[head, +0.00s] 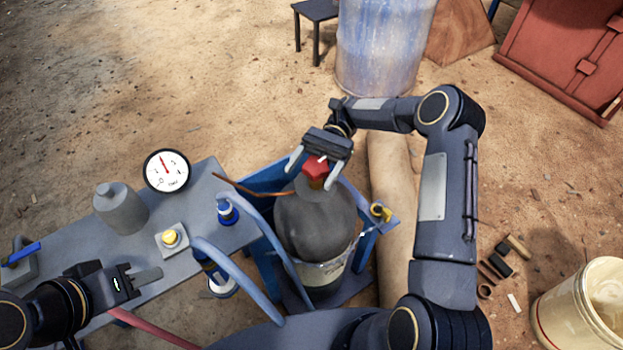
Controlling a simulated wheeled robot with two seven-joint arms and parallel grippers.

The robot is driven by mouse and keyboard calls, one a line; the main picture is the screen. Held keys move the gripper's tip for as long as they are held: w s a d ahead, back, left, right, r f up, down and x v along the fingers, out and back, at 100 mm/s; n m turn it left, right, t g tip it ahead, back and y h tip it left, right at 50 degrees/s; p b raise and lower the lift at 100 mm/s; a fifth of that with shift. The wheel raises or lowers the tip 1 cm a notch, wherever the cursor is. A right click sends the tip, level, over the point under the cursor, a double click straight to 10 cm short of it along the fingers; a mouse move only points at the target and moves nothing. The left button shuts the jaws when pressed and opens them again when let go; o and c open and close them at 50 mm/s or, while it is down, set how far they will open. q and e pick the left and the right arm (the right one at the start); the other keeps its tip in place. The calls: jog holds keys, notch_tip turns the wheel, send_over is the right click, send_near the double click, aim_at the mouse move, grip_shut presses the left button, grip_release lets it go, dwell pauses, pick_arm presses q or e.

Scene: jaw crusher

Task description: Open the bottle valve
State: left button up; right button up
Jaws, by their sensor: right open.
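The gas bottle (312,228) is dark grey with a rounded top and stands upright in a blue frame. Its red valve knob (315,169) sits on top. My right gripper (311,176) reaches in from above and behind the bottle. Its two pale fingers are apart, one on each side of the red knob. I cannot tell whether either finger touches it. My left gripper (148,277) is at the lower left over the grey table's edge, away from the bottle. Its fingers look close together, but their gap is unclear.
The grey table (205,197) carries a pressure gauge (166,171), a grey cylinder (120,210) and a yellow button (170,238). Blue hoses curve beside the bottle. A yellow-handled valve (381,211) is on the frame's right. A bucket (580,310) stands at lower right.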

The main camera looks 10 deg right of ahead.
jog(key=s+a+r+p, duration=0.2)
jog(key=s+a+r, duration=0.1)
jog(key=s+r, duration=0.9)
jog(key=shift+s+a+p, duration=0.35)
jog(key=shift+s+p, duration=0.05)
jog(key=shift+s, duration=0.4)
